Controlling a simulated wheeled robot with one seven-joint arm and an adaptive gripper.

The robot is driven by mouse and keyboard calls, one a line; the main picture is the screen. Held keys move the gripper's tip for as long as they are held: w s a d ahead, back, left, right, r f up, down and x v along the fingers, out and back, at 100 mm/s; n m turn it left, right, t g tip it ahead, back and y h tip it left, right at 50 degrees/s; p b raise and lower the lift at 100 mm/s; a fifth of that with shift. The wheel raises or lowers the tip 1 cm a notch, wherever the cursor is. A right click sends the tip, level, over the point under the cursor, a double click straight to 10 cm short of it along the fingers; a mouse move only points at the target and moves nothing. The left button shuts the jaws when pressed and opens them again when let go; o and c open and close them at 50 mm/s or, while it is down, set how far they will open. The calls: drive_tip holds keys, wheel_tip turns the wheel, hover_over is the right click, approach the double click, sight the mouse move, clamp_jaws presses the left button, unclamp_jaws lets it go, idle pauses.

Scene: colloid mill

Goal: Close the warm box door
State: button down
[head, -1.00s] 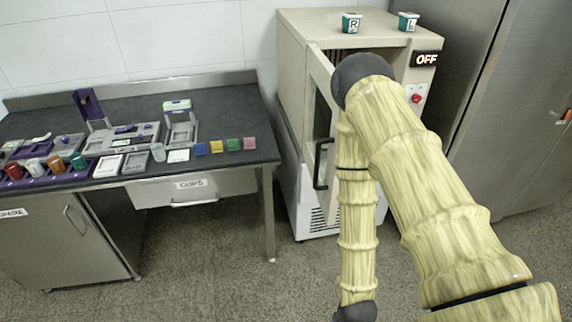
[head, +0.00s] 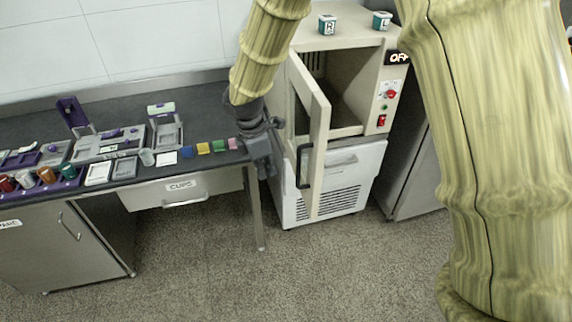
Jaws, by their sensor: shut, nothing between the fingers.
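The warm box (head: 345,62) is a beige cabinet on a white base unit, with its front open and an empty-looking interior. Its door (head: 319,135) stands ajar, hinged on the left and swung out toward me. A dark handle (head: 304,166) is on the door's outer face. My gripper (head: 264,170) is shut and empty, pointing down just left of the door and handle, apart from them as far as I can tell. It hangs near the counter's right end. My arm covers part of the box's left side.
A dark counter (head: 215,95) on the left carries trays, cups and several small coloured blocks (head: 219,146). A drawer labelled CUPS (head: 185,188) sits below. Two small containers (head: 327,25) stand on the box. The control panel (head: 391,88) reads OFF. The floor in front is clear.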

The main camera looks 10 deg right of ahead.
wheel_tip(320, 180, up, 5)
drive_tip(key=w+n, duration=0.1)
drive_tip(key=w, duration=0.1)
drive_tip(key=d+f+p, duration=0.5)
drive_tip(key=d+f, duration=0.1)
drive_tip(key=f, duration=0.3)
drive_tip(key=shift+w+d+f+h, duration=0.15)
drive_tip(key=shift+w+f+h, duration=0.2)
drive_tip(key=shift+f+h, duration=0.05)
drive_tip(key=shift+d, duration=0.1)
